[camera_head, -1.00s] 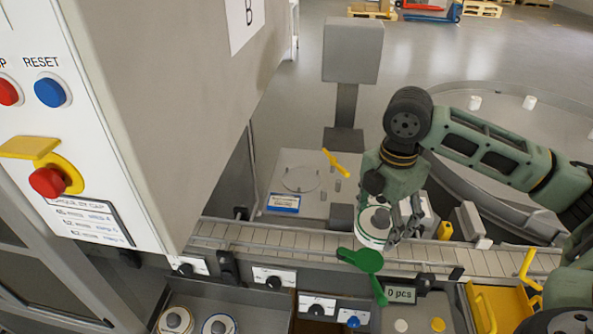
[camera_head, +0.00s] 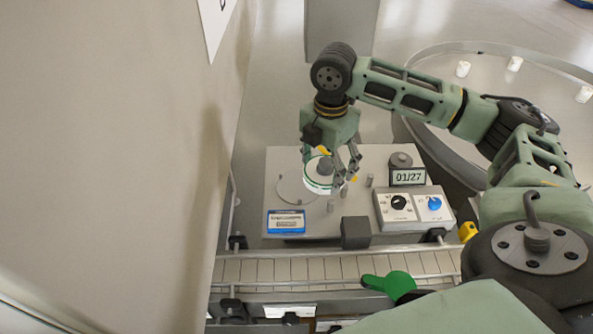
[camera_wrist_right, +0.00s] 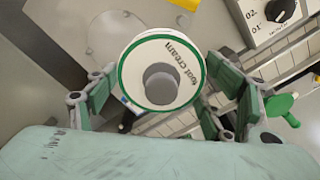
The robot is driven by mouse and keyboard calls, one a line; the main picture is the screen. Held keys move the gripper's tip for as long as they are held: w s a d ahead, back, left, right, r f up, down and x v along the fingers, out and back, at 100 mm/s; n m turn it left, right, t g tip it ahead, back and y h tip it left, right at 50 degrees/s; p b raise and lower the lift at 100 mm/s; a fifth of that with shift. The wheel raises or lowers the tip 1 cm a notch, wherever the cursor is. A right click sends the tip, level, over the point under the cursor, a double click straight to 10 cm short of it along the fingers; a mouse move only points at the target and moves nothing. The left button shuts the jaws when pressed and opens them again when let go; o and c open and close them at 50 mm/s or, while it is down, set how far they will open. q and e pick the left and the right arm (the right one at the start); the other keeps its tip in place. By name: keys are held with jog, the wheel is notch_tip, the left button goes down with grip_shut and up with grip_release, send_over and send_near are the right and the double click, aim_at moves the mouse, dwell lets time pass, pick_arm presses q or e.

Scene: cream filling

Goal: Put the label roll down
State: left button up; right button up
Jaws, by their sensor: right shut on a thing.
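The label roll (camera_head: 317,183) is white with a green rim and a grey core. In the right wrist view the roll (camera_wrist_right: 138,88) reads "foot cream" and sits between the fingers on both sides. My right gripper (camera_head: 333,172) is shut on it. The roll is over the grey labelling unit's top (camera_head: 360,222), just right of a flat round disc (camera_head: 290,190), overlapping its edge in the head view. The disc also shows in the wrist view (camera_wrist_right: 112,38), beyond the roll. I cannot tell whether the roll touches the surface. My left gripper is not in view.
A display reading "01/27" (camera_head: 409,177) and a knob box (camera_head: 397,206) stand right of the roll. Small grey posts (camera_head: 331,205) stand close to it. A conveyor (camera_head: 290,268) and a green paddle (camera_head: 398,284) lie in front. A large cabinet (camera_head: 110,150) fills the left.

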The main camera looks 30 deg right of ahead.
aim_at(309, 160)
jog(key=w, duration=0.1)
jog(key=w+a+f, duration=0.1)
jog(key=w+f+p, duration=0.1)
jog(key=w, duration=0.1)
jog(key=shift+w+a+f, duration=0.1)
jog(key=shift+a, duration=0.1)
jog(key=shift+w+a+f, duration=0.15)
jog(key=shift+w+f, duration=0.45)
jog(key=shift+w, duration=0.35)
jog(key=shift+w+a+f+p, duration=0.15)
jog(key=shift+w+f+p, duration=0.35)
jog(key=shift+w+f, duration=0.3)
notch_tip(309, 160, down, 3)
jog(key=shift+f+p, duration=0.1)
jog(key=shift+p, duration=0.55)
jog(key=shift+f, duration=0.2)
jog(key=shift+s+f, duration=0.1)
jog(key=shift+f, duration=0.2)
jog(key=o, duration=1.3)
jog(key=shift+c, duration=0.2)
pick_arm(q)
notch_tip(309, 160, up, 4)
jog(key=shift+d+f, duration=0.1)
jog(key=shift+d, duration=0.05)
